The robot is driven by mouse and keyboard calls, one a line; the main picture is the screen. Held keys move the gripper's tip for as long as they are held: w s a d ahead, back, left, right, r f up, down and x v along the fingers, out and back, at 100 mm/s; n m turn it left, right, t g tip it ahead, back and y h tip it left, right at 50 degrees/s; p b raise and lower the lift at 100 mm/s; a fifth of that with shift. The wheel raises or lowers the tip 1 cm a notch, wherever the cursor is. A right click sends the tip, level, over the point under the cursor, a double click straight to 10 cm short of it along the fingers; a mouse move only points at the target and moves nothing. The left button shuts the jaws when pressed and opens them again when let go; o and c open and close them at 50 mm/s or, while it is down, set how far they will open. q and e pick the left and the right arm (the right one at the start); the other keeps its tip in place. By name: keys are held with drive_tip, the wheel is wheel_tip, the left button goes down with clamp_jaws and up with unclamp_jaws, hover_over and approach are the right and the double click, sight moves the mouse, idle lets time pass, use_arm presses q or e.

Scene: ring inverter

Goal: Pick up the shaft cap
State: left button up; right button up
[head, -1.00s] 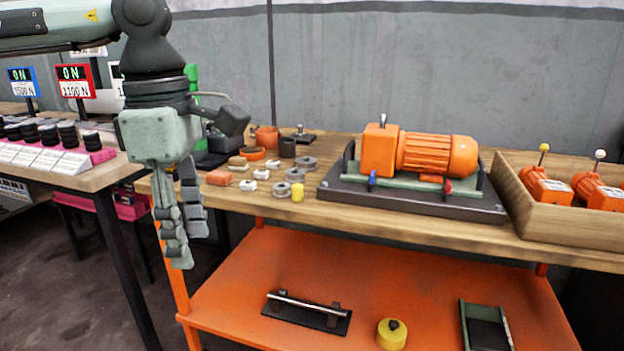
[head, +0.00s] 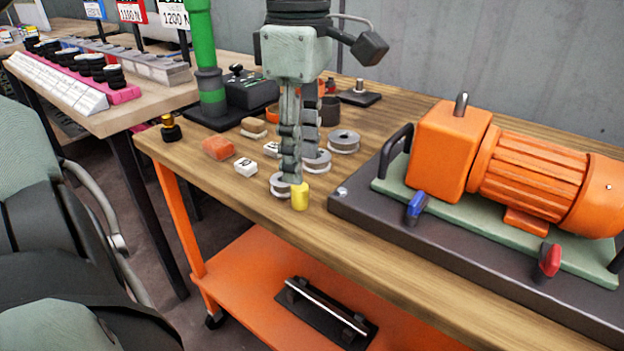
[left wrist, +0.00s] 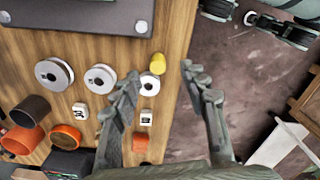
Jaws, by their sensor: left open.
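A small yellow cylinder (head: 300,196), which I take to be the shaft cap, stands upright near the front edge of the wooden table. My left gripper (head: 301,170) points down just above and behind it in the head view, its fingers apart and empty. In the left wrist view the yellow cap (left wrist: 157,63) shows between the two fingertips of the left gripper (left wrist: 160,73), nearer the left finger. I cannot tell the exact height gap. My right gripper is not in view.
Grey rings (head: 343,141) lie close around the gripper, one right beside the cap. An orange block (head: 218,148) and a white block (head: 246,168) lie to the left. The orange motor (head: 520,170) on its dark base (head: 470,258) stands to the right. An orange shelf (head: 240,305) is below.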

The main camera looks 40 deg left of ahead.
sight(300, 196)
use_arm(q)
drive_tip(key=f, duration=0.3)
drive_tip(key=a+f, duration=0.1)
drive_tip(key=f, duration=0.1)
drive_tip(key=shift+f, duration=0.6)
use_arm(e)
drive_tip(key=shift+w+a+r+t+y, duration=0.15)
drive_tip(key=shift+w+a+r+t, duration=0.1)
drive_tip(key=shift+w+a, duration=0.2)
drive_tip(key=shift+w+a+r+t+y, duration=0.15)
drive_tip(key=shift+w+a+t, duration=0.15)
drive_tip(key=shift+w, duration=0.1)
use_arm(q)
drive_tip(key=shift+c, duration=0.5)
drive_tip(key=c, duration=0.7)
